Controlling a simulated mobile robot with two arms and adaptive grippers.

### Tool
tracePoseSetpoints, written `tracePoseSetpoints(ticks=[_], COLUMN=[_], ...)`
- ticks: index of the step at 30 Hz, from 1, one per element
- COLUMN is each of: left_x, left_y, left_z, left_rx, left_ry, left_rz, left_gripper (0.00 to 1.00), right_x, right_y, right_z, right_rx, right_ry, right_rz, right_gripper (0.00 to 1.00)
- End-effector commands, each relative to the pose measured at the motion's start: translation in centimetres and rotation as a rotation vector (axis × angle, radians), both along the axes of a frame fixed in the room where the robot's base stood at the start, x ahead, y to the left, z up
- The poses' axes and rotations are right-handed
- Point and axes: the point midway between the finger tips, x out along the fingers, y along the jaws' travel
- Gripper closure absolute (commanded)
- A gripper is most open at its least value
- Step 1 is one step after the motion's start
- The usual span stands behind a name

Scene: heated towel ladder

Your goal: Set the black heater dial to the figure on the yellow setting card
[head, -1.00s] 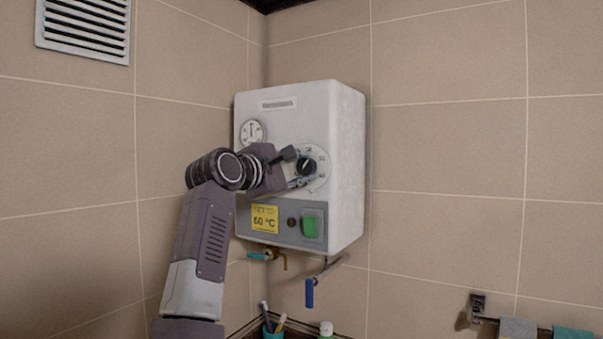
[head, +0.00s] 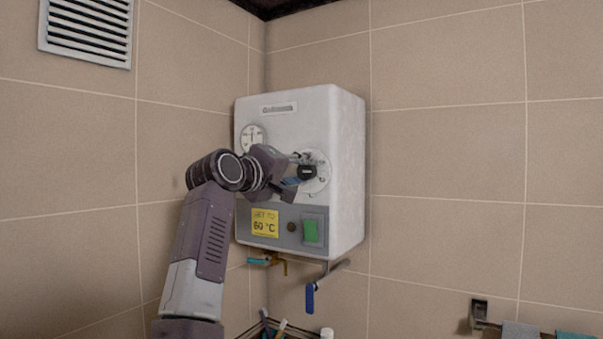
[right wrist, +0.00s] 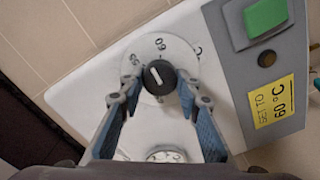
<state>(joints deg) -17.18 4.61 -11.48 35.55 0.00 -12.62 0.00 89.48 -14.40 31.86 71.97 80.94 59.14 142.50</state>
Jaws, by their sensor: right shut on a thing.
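The black heater dial (head: 306,172) sits on a white round scale on the heater front. It also shows in the right wrist view (right wrist: 160,77), with a white mark that seems to point up and left in that picture. The yellow setting card (head: 264,222) reads "SET TO 60 °C", also in the right wrist view (right wrist: 271,101). My right gripper (head: 302,172) is shut on the dial, one finger on each side. My left gripper is not in view.
The white heater (head: 347,170) hangs on the tiled wall near the corner. A round gauge (head: 252,138) is left of the dial. A green switch (head: 312,231) sits below it. A blue-handled valve (head: 310,297) hangs under the heater.

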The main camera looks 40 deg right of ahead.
Motion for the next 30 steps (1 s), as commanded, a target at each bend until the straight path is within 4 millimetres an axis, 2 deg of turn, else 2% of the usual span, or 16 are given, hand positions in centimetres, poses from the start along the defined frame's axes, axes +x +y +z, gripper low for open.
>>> tracePoseSetpoints(ticks=[15, 30], left_x=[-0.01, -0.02], left_y=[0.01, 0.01], left_z=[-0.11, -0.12], left_rx=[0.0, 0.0], left_ry=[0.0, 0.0], left_rz=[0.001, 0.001], left_gripper=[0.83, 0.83], right_x=[-0.04, -0.06], right_y=[-0.01, -0.02], right_z=[0.07, 0.12], right_rx=[0.111, 0.14], right_ry=[-0.379, -0.487], right_rz=[0.001, 0.001], right_gripper=[0.93, 0.93])
